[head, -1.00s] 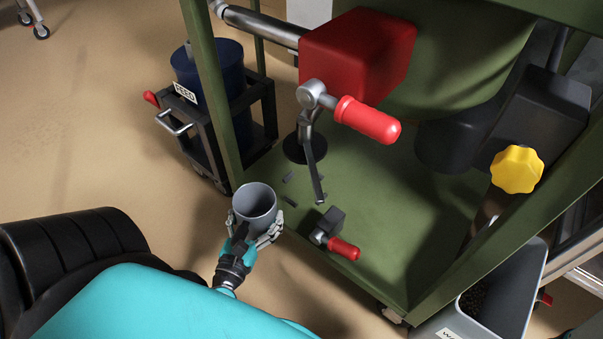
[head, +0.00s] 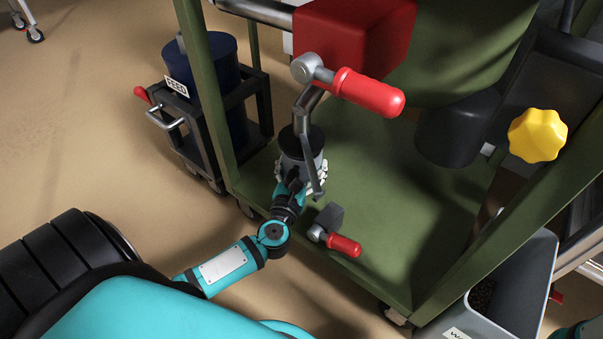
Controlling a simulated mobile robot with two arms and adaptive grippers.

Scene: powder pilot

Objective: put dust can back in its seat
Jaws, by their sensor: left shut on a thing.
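The grey dust can (head: 291,166) is upright over the left edge of the machine's green deck. My left gripper (head: 299,181) is shut around it, its pale fingers on the can's sides. A black round cap (head: 303,137) at the lower end of a bent metal pipe is right over the can's mouth and hides it. I cannot tell whether they touch. A thin metal bar (head: 312,175) hangs in front of the can. The can's underside and the deck beneath are hidden by the gripper. My right gripper does not show.
A short red-handled lever (head: 344,245) is on the deck just right of my left wrist. A large red handle (head: 368,92) juts out above the can. A green post (head: 206,95) and the FEED cart (head: 180,118) are at left. The deck's middle (head: 400,205) is clear.

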